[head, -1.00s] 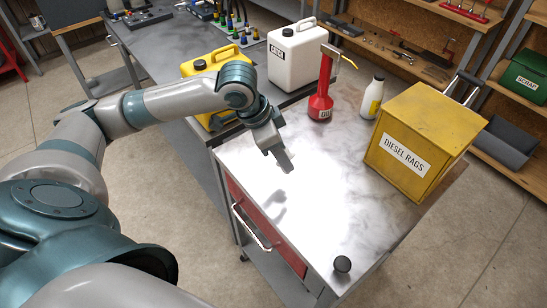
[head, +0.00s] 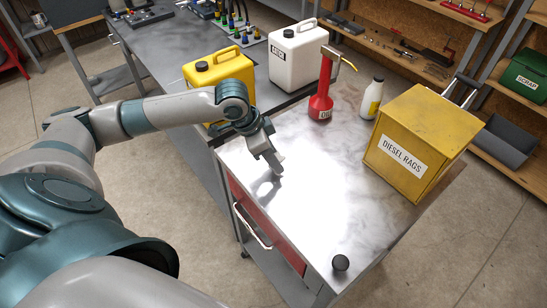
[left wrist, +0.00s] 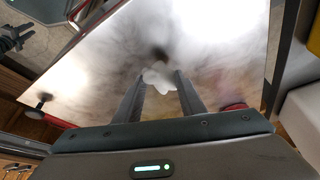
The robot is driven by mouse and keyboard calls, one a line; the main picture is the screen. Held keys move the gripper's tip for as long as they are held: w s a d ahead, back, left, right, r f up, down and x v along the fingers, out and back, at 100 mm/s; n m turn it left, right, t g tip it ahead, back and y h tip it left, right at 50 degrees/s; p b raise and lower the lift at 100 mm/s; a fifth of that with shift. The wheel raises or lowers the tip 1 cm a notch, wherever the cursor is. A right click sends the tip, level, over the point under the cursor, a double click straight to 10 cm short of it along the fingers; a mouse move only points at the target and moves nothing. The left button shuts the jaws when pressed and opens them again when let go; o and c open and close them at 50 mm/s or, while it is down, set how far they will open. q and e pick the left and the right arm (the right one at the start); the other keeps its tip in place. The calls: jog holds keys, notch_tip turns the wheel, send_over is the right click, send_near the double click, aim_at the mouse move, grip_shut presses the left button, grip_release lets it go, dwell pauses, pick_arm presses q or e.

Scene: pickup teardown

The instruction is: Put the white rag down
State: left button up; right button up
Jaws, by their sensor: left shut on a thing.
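My left gripper (head: 277,166) is low over the near left part of the cart top (head: 310,190). In the left wrist view its two dark fingers (left wrist: 159,92) are shut on the white rag (left wrist: 160,76), a small crumpled piece between the fingertips. A dark shadow lies close by on the top; I cannot tell whether the rag touches it. In the head view the rag is hardly distinguishable at the fingertips. A dark jaw-like part at the upper left of the left wrist view may be my right gripper (left wrist: 15,38); its state is unclear.
The yellow diesel rags box (head: 425,120) stands at the right of the cart top. A red dispenser (head: 321,100) and white bottle (head: 372,98) stand at the back. A small black cylinder (head: 341,263) is at the near corner. The middle is clear.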

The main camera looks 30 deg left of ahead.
pick_arm(q)
jog(key=shift+f, duration=0.65)
pick_arm(e)
jog(key=shift+d+r, duration=0.25)
jog(key=shift+d, duration=0.05)
pick_arm(q)
jog(key=o, duration=1)
jog(key=shift+f, duration=0.1)
pick_arm(e)
jog(key=shift+a, duration=0.15)
jog(key=shift+a, duration=0.15)
pick_arm(q)
jog(key=shift+a+r, duration=0.15)
jog(key=shift+r, duration=0.45)
jog(key=b+v, duration=0.2)
jog(key=v, duration=0.9)
jog(key=shift+s, duration=0.1)
pick_arm(e)
jog(key=shift+d+f, duration=0.2)
jog(key=shift+f, duration=0.9)
jog(key=shift+a, duration=0.2)
